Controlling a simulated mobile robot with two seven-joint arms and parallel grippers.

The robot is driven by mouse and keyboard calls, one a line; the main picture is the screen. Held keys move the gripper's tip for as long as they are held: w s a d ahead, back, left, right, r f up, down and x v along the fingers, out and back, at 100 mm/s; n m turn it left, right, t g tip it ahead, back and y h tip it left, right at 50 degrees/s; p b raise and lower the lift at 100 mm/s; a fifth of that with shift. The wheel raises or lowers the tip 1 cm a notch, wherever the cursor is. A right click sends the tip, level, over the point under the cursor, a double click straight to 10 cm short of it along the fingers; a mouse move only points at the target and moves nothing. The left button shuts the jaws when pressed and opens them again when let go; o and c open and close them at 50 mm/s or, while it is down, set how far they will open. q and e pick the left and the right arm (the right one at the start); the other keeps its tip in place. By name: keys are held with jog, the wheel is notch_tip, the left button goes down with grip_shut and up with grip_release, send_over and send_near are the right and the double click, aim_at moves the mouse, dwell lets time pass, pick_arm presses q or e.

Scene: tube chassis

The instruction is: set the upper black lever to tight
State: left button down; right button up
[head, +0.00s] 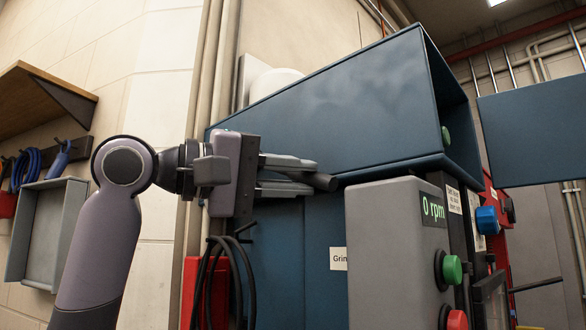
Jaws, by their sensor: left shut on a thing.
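My left gripper (300,176) reaches in from the left, in front of the blue machine housing (350,100). Its two grey fingers are closed around a dark cylindrical bar end, which looks like the upper black lever (323,182). Most of this lever is hidden by the fingers, and I cannot read its setting or see a tight mark. A short black stub (245,228) shows lower down, below the gripper. My right gripper is not in view.
A grey control box (385,250) with a "0 rpm" display (432,209), a green button (452,268) and a red button (457,320) stands right of the gripper. A wooden shelf (40,100) and grey tray (48,230) are at left.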

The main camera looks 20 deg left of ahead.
pick_arm(q)
jog(key=shift+f, duration=0.2)
jog(key=c, duration=1)
grip_release()
jog(key=shift+b+v, duration=0.9)
jog(key=shift+v, duration=2.7)
jog(key=shift+r, duration=0.1)
